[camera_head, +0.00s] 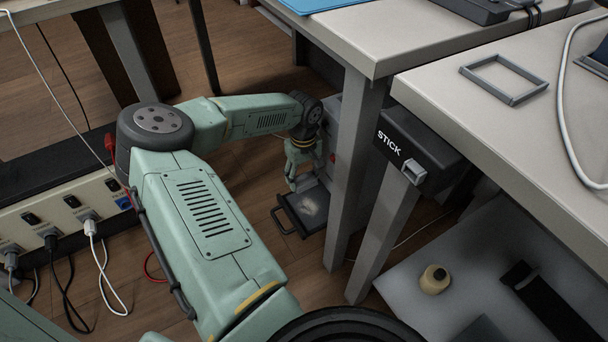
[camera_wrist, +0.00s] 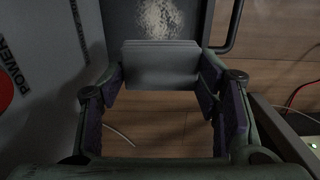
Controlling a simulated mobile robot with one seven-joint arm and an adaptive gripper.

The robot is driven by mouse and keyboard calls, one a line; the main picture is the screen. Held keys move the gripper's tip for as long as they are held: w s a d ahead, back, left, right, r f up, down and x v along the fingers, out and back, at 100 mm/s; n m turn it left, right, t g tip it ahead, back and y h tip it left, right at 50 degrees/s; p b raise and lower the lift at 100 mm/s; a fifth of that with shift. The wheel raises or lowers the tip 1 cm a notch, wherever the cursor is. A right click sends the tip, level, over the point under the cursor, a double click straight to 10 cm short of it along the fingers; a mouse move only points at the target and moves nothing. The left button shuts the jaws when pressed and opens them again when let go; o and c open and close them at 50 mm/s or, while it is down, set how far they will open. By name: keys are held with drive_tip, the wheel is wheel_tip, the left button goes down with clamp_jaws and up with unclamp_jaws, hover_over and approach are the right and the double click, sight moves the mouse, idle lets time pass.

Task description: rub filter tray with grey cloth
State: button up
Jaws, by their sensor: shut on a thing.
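The filter tray (camera_head: 318,223) is a dark, shallow tray pulled out low near the floor, with a handle at its front and a pale dusty patch on it. In the wrist view the tray (camera_wrist: 118,17) is at the top, with the speckled patch just beyond the cloth. My gripper (camera_wrist: 161,78) is shut on the grey cloth (camera_wrist: 160,62), which looks like a folded block between the fingertips. In the head view my gripper (camera_head: 292,180) is above the tray's back left part. I cannot tell whether the cloth touches the tray.
A grey cabinet with a red button (camera_head: 333,158) stands behind the tray. Table legs (camera_head: 357,150) rise close on the right, with a black STICK box (camera_head: 415,148) beyond. A power strip (camera_head: 65,215) with cables lies at the left. The wooden floor (camera_head: 225,310) is partly clear.

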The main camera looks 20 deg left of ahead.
drive_tip(key=b, duration=0.3)
hover_over(309, 206)
drive_tip(key=w+a, duration=0.2)
drive_tip(key=f, duration=0.7)
drive_tip(key=shift+s+a, duration=0.1)
drive_tip(key=shift+a, duration=0.1)
drive_tip(key=shift+s+d+r+p, duration=0.2)
drive_tip(key=shift+s+d+p, duration=0.05)
drive_tip(key=shift+p, duration=0.2)
drive_tip(key=s+d+p, duration=0.1)
drive_tip(key=s+d, duration=0.1)
drive_tip(key=shift+d+p, duration=0.3)
drive_tip(key=shift+p, duration=0.05)
drive_tip(key=shift+s+d+f+p, duration=0.15)
drive_tip(key=shift+s+d+p, duration=0.15)
drive_tip(key=shift+s+d, duration=0.45)
drive_tip(key=shift+w, duration=0.2)
drive_tip(key=shift+w+a, duration=0.85)
drive_tip(key=shift+a, duration=0.25)
drive_tip(key=shift+f+b, duration=0.4)
drive_tip(key=shift+f, duration=0.2)
